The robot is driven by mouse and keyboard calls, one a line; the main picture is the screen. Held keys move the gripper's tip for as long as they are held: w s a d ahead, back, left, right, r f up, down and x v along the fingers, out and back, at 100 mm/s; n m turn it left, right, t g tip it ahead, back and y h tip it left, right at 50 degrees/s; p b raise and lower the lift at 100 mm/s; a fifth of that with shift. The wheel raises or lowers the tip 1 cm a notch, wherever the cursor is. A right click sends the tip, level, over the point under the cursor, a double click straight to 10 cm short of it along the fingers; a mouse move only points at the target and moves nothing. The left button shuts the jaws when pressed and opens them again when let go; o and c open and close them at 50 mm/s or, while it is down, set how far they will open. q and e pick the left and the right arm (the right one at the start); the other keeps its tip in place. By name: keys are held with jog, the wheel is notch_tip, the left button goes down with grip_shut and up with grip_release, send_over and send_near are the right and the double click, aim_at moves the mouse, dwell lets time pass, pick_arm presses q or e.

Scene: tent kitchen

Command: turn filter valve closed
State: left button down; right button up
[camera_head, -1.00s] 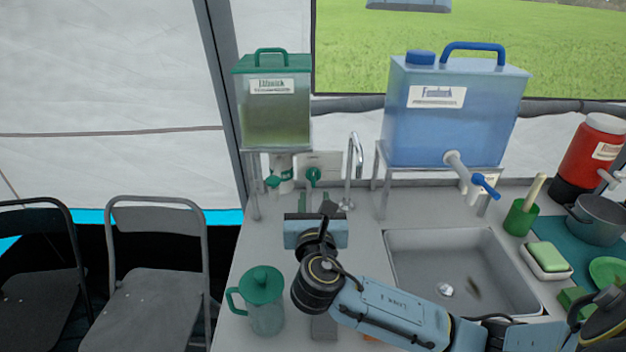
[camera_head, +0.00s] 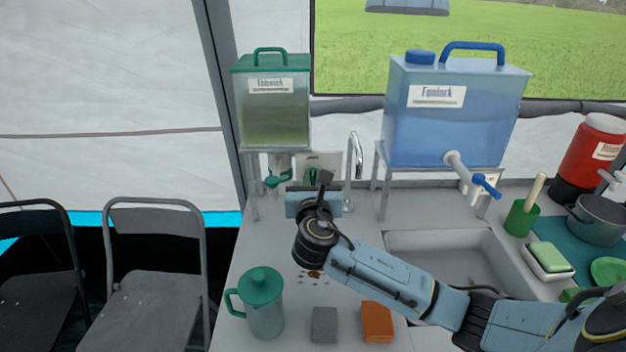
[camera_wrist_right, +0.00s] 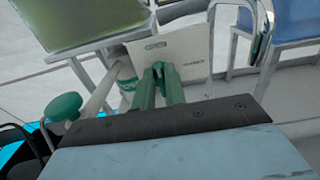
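A pale panel (camera_head: 322,160) stands behind the counter, below and right of the green-lidded tank (camera_head: 272,112). In the right wrist view, the panel (camera_wrist_right: 195,58) is straight ahead, with upright green parts (camera_wrist_right: 171,84) just beyond the dark front edge of my gripper. A separate green knob (camera_wrist_right: 64,106) sits on a pale pipe at left. My right gripper (camera_head: 313,194) is close in front of the panel. My left gripper is out of view.
A metal faucet (camera_head: 355,158) stands right of the panel. The blue tank (camera_head: 455,115) has a blue-handled tap (camera_head: 486,186). A green-lidded jug (camera_head: 262,300), a grey block (camera_head: 325,323) and an orange block (camera_head: 377,321) are on the counter, left of the sink (camera_head: 450,258).

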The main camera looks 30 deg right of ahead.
grip_shut()
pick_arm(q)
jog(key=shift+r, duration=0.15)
pick_arm(e)
jog(key=shift+m, duration=0.3)
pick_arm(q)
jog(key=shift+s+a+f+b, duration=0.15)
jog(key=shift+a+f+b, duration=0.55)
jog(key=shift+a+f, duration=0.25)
pick_arm(e)
jog(key=shift+s+d+f+m, duration=0.1)
jog(key=shift+d+f+m, duration=0.1)
jog(key=shift+m, duration=2.75)
jog(key=shift+s+d+f+m, duration=0.15)
jog(key=shift+f+m, duration=0.1)
jog(key=shift+m, duration=2.65)
jog(key=shift+s+d+f+m, duration=0.1)
jog(key=shift+d+f+m, duration=0.1)
jog(key=shift+m, duration=2.75)
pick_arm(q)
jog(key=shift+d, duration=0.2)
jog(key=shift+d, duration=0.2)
pick_arm(e)
jog(key=shift+o, duration=2.4)
grip_release()
jog(key=shift+s+a, duration=0.1)
